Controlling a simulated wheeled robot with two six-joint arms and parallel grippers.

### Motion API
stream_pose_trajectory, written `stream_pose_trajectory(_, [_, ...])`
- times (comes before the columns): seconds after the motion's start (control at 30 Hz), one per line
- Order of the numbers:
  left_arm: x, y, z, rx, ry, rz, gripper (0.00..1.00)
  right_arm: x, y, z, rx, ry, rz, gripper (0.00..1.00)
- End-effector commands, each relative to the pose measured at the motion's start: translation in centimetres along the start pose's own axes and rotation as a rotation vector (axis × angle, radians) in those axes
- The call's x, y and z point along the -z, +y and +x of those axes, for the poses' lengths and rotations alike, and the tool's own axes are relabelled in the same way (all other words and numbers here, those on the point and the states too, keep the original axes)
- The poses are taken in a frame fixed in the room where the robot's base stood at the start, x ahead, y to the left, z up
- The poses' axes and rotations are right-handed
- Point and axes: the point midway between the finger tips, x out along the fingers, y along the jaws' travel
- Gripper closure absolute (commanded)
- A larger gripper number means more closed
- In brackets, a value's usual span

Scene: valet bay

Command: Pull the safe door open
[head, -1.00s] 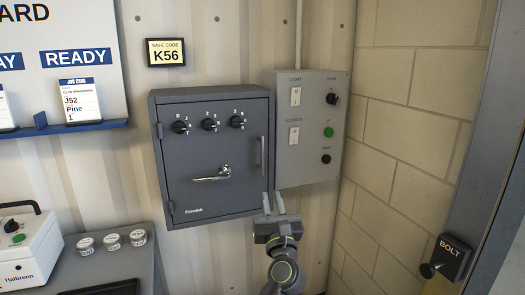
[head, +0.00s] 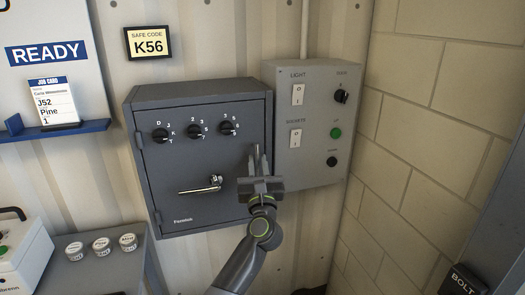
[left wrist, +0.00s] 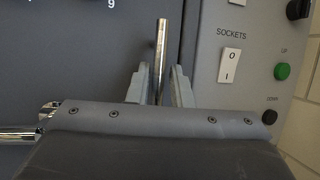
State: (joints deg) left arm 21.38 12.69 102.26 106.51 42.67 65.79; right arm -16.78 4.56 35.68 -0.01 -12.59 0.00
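The dark grey safe (head: 180,205) hangs on the wall with its door shut. The door has three black dials (head: 194,131) along its top and a chrome lever (head: 200,188) lying about level. A vertical chrome pull bar (left wrist: 161,45) stands near the door's right edge. My left gripper (head: 261,160) is at that bar and covers most of it in the head view. In the left wrist view its two fingers stand apart, one on each side of the bar, with a narrow gap showing. My right gripper is not in view.
A grey switch panel (head: 312,170) is on the wall close to the right of the safe and my left gripper. A safe code sign (head: 148,44) reads K56. Several white-lidded tins (head: 101,244) stand on a counter at lower left. A block wall bounds the right.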

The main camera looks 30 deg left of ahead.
Motion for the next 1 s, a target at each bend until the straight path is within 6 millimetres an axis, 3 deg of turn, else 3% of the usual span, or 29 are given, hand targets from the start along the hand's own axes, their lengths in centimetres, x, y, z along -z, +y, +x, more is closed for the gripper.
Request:
stream_pose_trajectory(0.37, [-0.2, 0.3, 0.2, 0.001, 0.001, -0.001, 0.81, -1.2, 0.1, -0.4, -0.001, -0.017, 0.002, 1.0])
stream_pose_trajectory(0.57, [-0.2, 0.3, 0.3, 0.0, 0.001, 0.0, 1.0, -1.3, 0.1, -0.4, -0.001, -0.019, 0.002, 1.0])
stream_pose_trajectory(1.0, [-0.3, 0.7, 0.1, 0.013, 0.002, -0.004, 1.0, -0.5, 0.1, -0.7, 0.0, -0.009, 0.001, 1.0])
